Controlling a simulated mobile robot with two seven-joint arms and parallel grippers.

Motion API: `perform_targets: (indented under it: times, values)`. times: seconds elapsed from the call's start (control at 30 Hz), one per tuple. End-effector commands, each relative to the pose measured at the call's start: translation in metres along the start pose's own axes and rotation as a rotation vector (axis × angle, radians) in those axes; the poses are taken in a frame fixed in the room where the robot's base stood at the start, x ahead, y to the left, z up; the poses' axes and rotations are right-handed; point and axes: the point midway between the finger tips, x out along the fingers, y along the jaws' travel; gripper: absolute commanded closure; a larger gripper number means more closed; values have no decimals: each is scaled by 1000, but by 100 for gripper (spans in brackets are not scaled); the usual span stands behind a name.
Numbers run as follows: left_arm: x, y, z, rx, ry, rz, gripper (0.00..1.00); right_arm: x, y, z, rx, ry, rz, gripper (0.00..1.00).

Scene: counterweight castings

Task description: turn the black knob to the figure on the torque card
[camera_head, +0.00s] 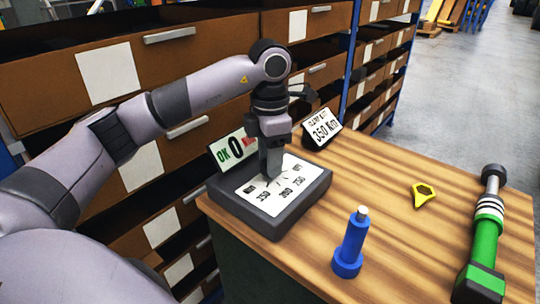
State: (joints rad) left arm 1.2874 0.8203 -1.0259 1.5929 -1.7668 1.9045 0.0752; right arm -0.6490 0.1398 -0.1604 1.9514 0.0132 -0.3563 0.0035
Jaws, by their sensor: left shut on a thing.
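The torque card (322,129) stands on the workbench behind the dial box and reads 350 Nm, with a smaller line above that I cannot read surely. The dark dial box (285,222) has a white face (248,191) with figures around its middle; 350, 300 and 250 seem to show along the near side. My left gripper (271,174) points down over the middle of this face, shut on the black knob. The fingers hide the knob, so I cannot tell which figure it points to. My right gripper is not in view.
On the wooden bench (400,240) stand a blue tool (350,248), a yellow tag-like piece (424,195) and a green tool (488,235). Drawer shelves (100,80) rise behind.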

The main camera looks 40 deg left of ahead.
Motion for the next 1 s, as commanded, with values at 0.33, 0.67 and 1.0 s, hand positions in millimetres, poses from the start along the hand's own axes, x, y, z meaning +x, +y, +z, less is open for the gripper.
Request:
perform_targets:
  times: [0.33, 0.67, 1.0]
  values:
    - [-1, 0, 1, 159, -2, 0, 87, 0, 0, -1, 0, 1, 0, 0]
    - [-1, 0, 1, 460, -3, 0, 87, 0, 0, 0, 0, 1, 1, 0]
    - [-2, 0, 1, 783, -5, 1, 87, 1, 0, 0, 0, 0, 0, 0]
